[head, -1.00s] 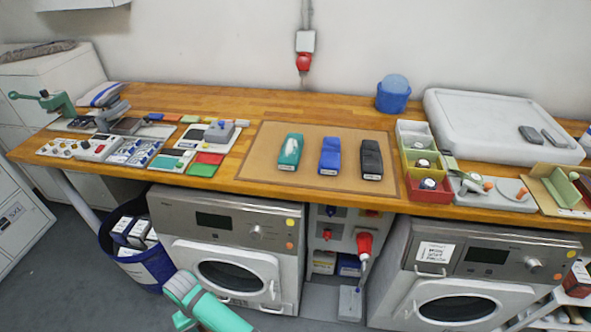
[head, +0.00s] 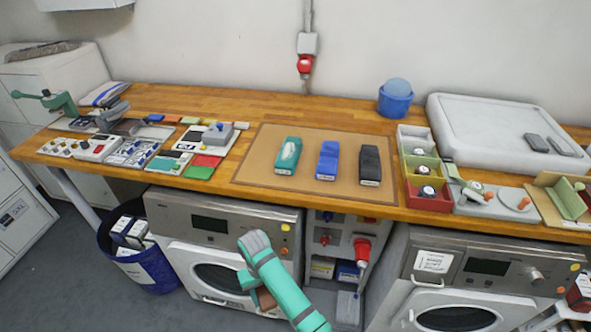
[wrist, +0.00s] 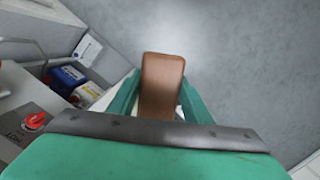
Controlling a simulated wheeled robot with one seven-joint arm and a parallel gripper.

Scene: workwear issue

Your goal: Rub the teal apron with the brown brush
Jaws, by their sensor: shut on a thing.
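The teal apron (head: 288,156) is a folded bundle with a white label, lying at the left of the brown mat (head: 262,135) on the wooden worktop. Beside it lie a blue bundle (head: 328,160) and a black bundle (head: 370,165). My gripper (wrist: 160,95) is shut on the brown brush (wrist: 163,72), whose smooth brown body shows between the teal fingers in the wrist view. In the head view the brush (head: 264,299) shows only partly beside my arm, low in front of the washing machine. It is below worktop height and apart from the apron.
On the worktop, small boxes and tiles (head: 205,165) stand left of the mat; coloured bins (head: 427,175) and a white tray (head: 500,120) stand right. Washing machines (head: 222,225) sit beneath the front edge. A blue waste bin (head: 150,265) stands on the floor.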

